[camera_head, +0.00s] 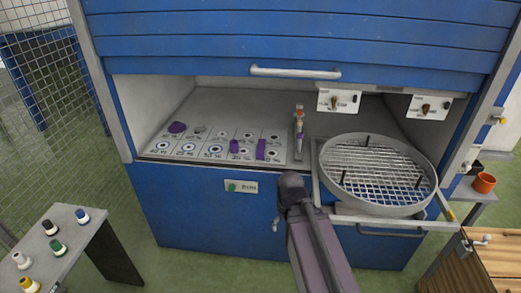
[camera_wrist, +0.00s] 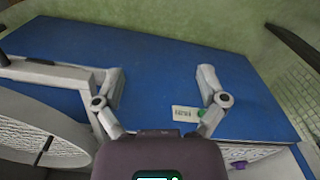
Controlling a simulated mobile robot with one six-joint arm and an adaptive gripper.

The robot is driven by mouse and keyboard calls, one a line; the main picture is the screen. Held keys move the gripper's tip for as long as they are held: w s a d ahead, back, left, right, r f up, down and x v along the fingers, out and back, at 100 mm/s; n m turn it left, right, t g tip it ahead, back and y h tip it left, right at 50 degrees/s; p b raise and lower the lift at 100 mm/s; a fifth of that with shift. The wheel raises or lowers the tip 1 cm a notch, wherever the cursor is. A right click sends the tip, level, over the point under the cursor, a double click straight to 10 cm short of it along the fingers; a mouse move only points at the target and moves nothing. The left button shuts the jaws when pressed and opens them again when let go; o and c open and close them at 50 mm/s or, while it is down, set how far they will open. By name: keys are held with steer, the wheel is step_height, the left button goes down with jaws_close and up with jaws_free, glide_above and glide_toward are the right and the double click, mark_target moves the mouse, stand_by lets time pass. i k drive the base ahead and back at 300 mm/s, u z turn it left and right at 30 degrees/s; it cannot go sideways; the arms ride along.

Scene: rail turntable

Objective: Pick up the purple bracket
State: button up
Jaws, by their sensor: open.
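Several purple pieces lie on the marked panel inside the blue cabinet: a rounded one (camera_head: 178,127) at the back left, and two upright-looking ones, one (camera_head: 234,146) and another (camera_head: 260,149), near the panel's right side. They are too small to tell which is the bracket. A purple piece (camera_wrist: 238,164) also shows at the lower right of the wrist view, partly cut off by the edge. My gripper (camera_wrist: 162,73) is open and empty, with its fingers spread over the blue cabinet front. In the head view its fingers are hidden behind my arm's end.
A round tray with a wire mesh (camera_head: 402,150) stands at the cabinet's right. An upright device with an orange top (camera_head: 299,112) stands between panel and tray. The raised blue shutter (camera_head: 300,35) hangs above the opening. A grey table (camera_head: 62,235) with spools is at left.

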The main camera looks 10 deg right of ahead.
mark_target(262, 144)
steer(key=u, duration=0.1)
steer(key=k, duration=1.05)
steer(key=z, duration=1)
steer(key=i, duration=1.7)
